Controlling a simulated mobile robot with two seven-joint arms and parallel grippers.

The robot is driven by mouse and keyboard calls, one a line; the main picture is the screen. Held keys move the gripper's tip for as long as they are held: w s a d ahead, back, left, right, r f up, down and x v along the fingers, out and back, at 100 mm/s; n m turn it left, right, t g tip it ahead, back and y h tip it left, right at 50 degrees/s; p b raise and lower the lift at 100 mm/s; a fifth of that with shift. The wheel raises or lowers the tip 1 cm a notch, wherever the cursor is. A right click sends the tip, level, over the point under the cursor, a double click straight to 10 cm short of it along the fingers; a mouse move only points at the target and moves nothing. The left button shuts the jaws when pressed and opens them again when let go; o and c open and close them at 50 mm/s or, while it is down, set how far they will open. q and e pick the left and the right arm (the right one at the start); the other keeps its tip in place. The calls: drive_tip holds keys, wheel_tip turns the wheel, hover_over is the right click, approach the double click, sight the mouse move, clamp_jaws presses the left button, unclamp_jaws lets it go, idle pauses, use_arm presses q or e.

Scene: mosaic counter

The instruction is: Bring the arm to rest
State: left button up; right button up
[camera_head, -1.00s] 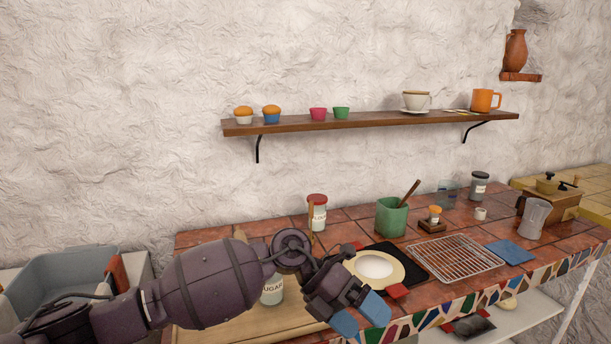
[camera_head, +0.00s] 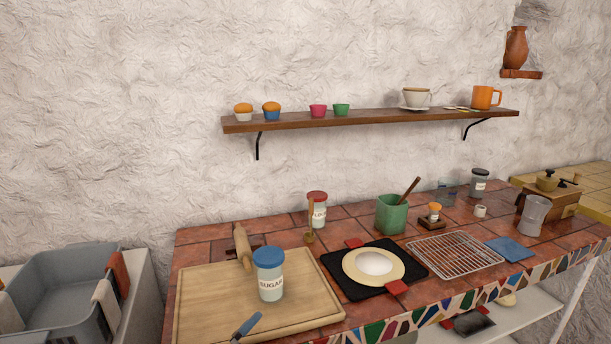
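Neither of my grippers is in the head view, and no part of my arms shows. A sugar jar (camera_head: 269,283) with a blue lid stands upright on the wooden board (camera_head: 200,300). A blue-handled tool (camera_head: 246,325) lies at the board's front edge. A pale round item (camera_head: 353,277) lies on a black mat (camera_head: 343,287) with red pads at its corners.
A rolling pin (camera_head: 243,246) lies at the board's back edge. A red-lidded jar (camera_head: 317,212), green pot (camera_head: 391,215), wire rack (camera_head: 455,256) and blue cloth (camera_head: 518,250) are on the counter. A grey basin (camera_head: 60,285) stands left. A wall shelf (camera_head: 375,120) holds cups.

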use_arm(q)
drive_tip(key=s+a+f+n+g+y, duration=0.4)
drive_tip(key=s+a+f+n+y, duration=1)
drive_tip(key=s+a+f, duration=0.5)
drive_tip(key=a+f+n, duration=0.1)
drive_tip(key=a, duration=0.1)
drive_tip(key=shift+a+f+g, duration=0.25)
drive_tip(key=shift+a+g, duration=0.05)
drive_tip(key=shift+g, duration=0.1)
use_arm(e)
drive_tip(key=s+d+f+m+g+h, duration=0.2)
drive_tip(key=s+d+f+m, duration=0.4)
drive_tip(key=s+m, duration=0.3)
drive_tip(key=d+m+h, duration=0.1)
drive_tip(key=m, duration=0.2)
drive_tip(key=shift+s, duration=0.4)
drive_tip(key=shift+d, duration=0.1)
